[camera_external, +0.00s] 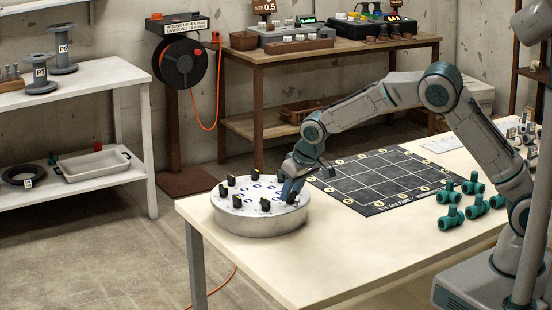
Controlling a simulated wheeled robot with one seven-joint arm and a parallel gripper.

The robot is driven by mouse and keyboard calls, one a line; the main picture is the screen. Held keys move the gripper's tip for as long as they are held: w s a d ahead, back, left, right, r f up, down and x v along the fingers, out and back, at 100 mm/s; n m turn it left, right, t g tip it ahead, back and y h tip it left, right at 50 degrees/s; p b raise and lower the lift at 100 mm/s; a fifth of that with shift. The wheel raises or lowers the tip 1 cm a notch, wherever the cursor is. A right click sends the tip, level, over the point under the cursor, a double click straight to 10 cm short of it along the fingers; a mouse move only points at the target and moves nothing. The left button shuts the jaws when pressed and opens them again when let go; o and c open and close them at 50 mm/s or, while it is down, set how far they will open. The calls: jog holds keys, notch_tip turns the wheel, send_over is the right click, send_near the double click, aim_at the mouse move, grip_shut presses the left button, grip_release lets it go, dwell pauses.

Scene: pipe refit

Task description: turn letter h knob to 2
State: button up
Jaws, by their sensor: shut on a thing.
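A round, silvery drum-shaped panel (262,227) stands on the left end of the cream table. Its white top carries several black knobs with yellow marks, such as one at the front (265,204) and one at the left (223,191), and small dark markings too small to read. My gripper (290,192) points down at the right side of the panel top, its fingers shut on a knob there. The fingers hide that knob, so I cannot tell its letter or its setting. I cannot tell which knob is letter h.
A black gridded mat (372,182) with yellow-marked edges lies right of the panel. Several teal pipe fittings (450,217) lie near my arm's base. The cream table (330,250) is clear in front. Shelves, a cable reel (184,63) and a wooden bench (262,58) stand behind.

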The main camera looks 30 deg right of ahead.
jog(key=m+h, duration=0.1)
jog(key=m, duration=0.3)
jog(key=shift+a+m+h+p, duration=0.2)
jog(key=shift+m+h+p, duration=0.1)
jog(key=shift+h, duration=0.1)
jog(key=m+h, duration=0.1)
jog(key=m, duration=0.3)
jog(key=shift+h+p, duration=0.3)
jog(key=shift+a+m, duration=0.1)
jog(key=shift+m, duration=0.2)
jog(key=o, duration=1)
jog(key=shift+c, duration=0.2)
jog(key=v, duration=1.4)
jog(key=shift+w+b, duration=0.2)
jog(key=shift+b, duration=0.2)
